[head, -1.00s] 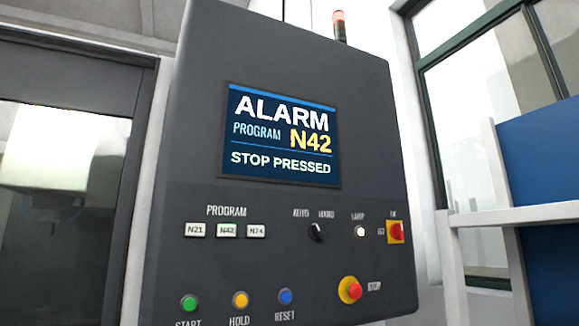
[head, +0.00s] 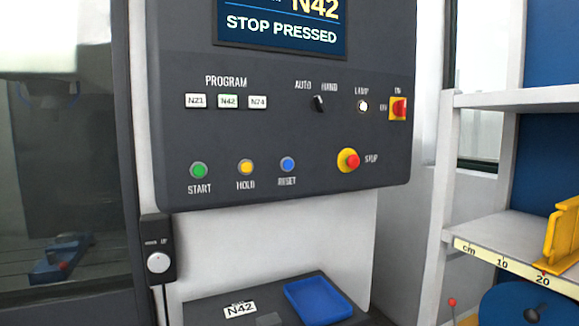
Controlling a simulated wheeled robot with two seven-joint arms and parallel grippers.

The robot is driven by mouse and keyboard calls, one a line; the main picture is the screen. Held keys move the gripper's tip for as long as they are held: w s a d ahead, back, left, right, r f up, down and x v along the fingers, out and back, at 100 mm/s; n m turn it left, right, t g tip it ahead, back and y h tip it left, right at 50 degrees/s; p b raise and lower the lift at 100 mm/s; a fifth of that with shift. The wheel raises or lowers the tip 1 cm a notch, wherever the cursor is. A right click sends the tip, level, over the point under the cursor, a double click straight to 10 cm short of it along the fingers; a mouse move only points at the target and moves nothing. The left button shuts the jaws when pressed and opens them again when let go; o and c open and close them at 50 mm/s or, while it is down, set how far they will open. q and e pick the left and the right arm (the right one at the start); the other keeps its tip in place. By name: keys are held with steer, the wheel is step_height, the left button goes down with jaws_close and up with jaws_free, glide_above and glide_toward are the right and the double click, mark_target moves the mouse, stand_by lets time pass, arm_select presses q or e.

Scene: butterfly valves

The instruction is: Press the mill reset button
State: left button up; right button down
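The blue reset button (head: 287,164) is on the dark control panel (head: 320,135), above the word RESET. To its left are the yellow hold button (head: 245,167) and the green start button (head: 198,170). The red stop button (head: 352,161) on its yellow collar is to its right. The screen (head: 281,30) is cut off at the top and shows N42 and STOP PRESSED. Neither of my grippers is in view.
A box with a white knob (head: 158,262) hangs at the left, beside the machine window (head: 60,190). A shelf (head: 500,240) with a yellow bracket (head: 563,240) stands at the right.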

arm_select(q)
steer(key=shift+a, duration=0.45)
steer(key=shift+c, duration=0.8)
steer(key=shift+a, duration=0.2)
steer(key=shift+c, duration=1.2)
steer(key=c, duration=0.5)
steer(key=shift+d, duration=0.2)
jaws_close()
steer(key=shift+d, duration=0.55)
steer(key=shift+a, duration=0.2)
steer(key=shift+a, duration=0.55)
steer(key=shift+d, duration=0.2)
